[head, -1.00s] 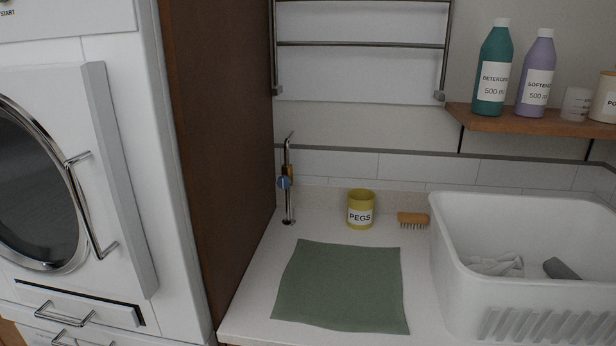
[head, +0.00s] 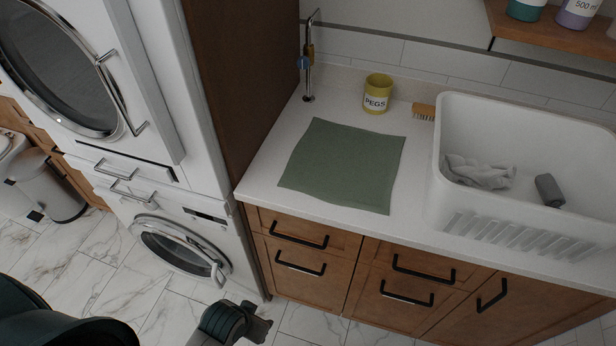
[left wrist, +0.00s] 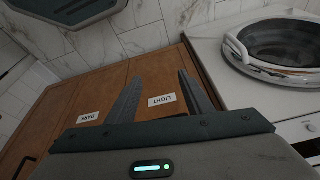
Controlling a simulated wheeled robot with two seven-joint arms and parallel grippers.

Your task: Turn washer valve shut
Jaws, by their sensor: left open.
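The washer valve is a thin upright metal pipe with a brass body (head: 309,50) and a small blue handle (head: 304,63). It stands at the back left of the counter, beside the tall brown panel. The exact angle of the handle is too small to tell. The lower white washer (head: 180,245) has its round door shut; a white machine with a round door also shows in the left wrist view (left wrist: 285,45). My left gripper (left wrist: 160,76) is open and empty, its fingers in front of wooden fronts, far from the valve. My right gripper is not in view.
A green cloth (head: 342,165) lies flat on the counter (head: 410,190). A yellow pegs pot (head: 377,94), a brush (head: 424,111) and a white basket (head: 450,200) stand right of the valve. The brown panel (head: 235,90) closes off its left side. A shelf (head: 550,38) overhangs at right.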

